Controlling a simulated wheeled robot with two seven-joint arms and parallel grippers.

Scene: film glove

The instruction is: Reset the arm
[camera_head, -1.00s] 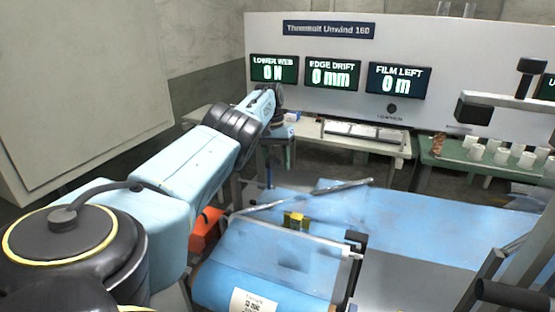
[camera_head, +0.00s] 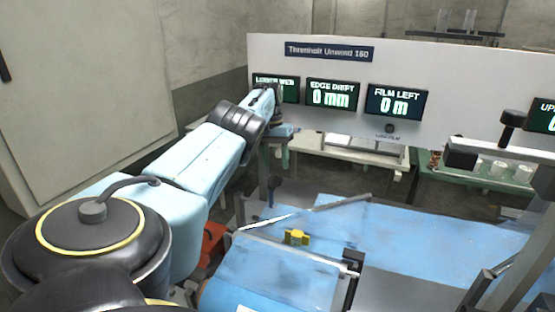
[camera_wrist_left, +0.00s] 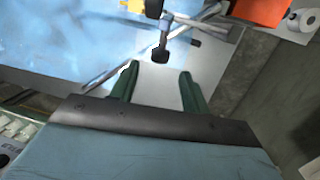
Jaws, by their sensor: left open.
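My left arm (camera_head: 205,160) reaches in from the left of the head view, light blue with black joints. Its gripper end is far out near the signboard and mostly hidden behind the wrist. In the left wrist view the left gripper (camera_wrist_left: 158,88) shows two green fingers spread apart, with nothing between them. Beneath them are a grey surface and a dark knob on a rod (camera_wrist_left: 161,52). My right gripper is not in these views.
A white signboard (camera_head: 440,60) with dark displays stands at the back. A blue film-covered surface (camera_head: 430,235) fills the lower right, with a yellow block (camera_head: 297,237) and metal bars. A bench (camera_head: 340,160) and a green table (camera_head: 470,180) stand behind. An orange thing (camera_wrist_left: 262,10) shows in the wrist view.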

